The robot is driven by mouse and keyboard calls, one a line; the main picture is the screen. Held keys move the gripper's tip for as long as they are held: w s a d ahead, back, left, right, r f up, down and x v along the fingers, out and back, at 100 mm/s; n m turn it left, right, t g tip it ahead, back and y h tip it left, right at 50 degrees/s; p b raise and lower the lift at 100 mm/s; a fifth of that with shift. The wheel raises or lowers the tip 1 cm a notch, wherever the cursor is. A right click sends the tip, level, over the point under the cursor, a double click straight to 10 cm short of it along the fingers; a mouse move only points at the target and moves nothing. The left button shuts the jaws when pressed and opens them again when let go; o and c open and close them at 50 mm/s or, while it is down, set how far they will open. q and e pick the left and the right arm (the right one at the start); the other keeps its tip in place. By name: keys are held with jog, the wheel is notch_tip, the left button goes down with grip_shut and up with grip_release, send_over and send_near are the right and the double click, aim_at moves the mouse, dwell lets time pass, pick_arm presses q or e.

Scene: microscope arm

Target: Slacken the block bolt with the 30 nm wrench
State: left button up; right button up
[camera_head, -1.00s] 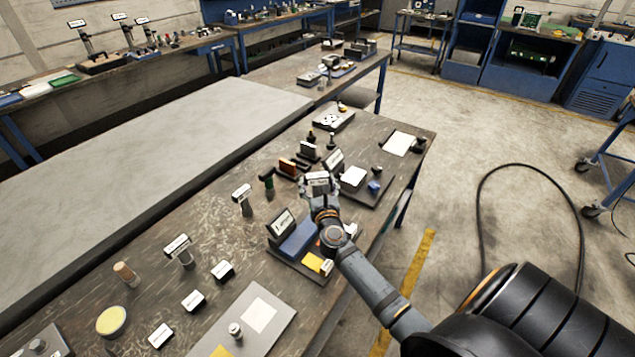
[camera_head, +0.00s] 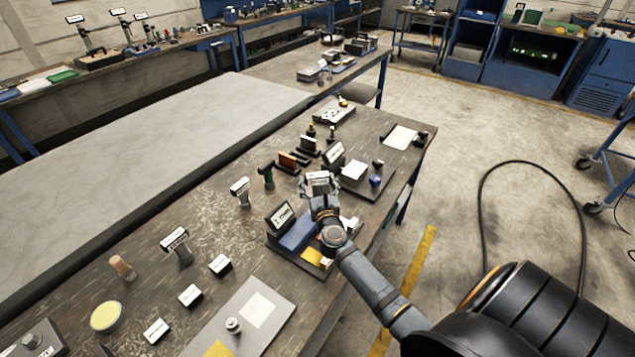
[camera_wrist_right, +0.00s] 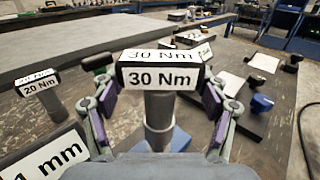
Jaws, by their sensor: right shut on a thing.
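The 30 Nm wrench (camera_wrist_right: 160,108) stands upright in the middle of the right wrist view, with a dark T-shaped head, white "30 Nm" labels and a grey shaft. I cannot make out the block bolt for certain. My left gripper is not in view.
A 20 Nm wrench (camera_wrist_right: 40,90) stands to the left in the right wrist view. A sign ending in "1 mm" (camera_wrist_right: 45,155) is close at lower left. A blue block (camera_head: 298,232) is beside my right arm. A dark tray (camera_head: 372,192) lies right of the gripper.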

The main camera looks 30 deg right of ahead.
aim_at(317, 175)
jog(key=shift+f+b, duration=1.4)
jog(key=shift+f, duration=0.1)
dwell(0.3)
jog(key=shift+n+t+y, duration=0.5)
jog(key=shift+n+y, duration=0.4)
jog(key=shift+y, duration=0.3)
jog(key=shift+n+y+b, duration=0.5)
jog(key=shift+y+b, duration=0.05)
jog(key=shift+y, duration=0.35)
jog(key=shift+n+t+y+b, duration=0.3)
jog(key=shift+n+y+b, duration=0.4)
jog(key=shift+y, duration=0.3)
jog(key=shift+r, duration=0.1)
notch_tip(317, 175, up, 6)
jog(key=p, duration=0.6)
jog(key=shift+r+p, duration=0.25)
jog(key=shift+p, duration=0.15)
jog(key=shift+f, duration=0.1)
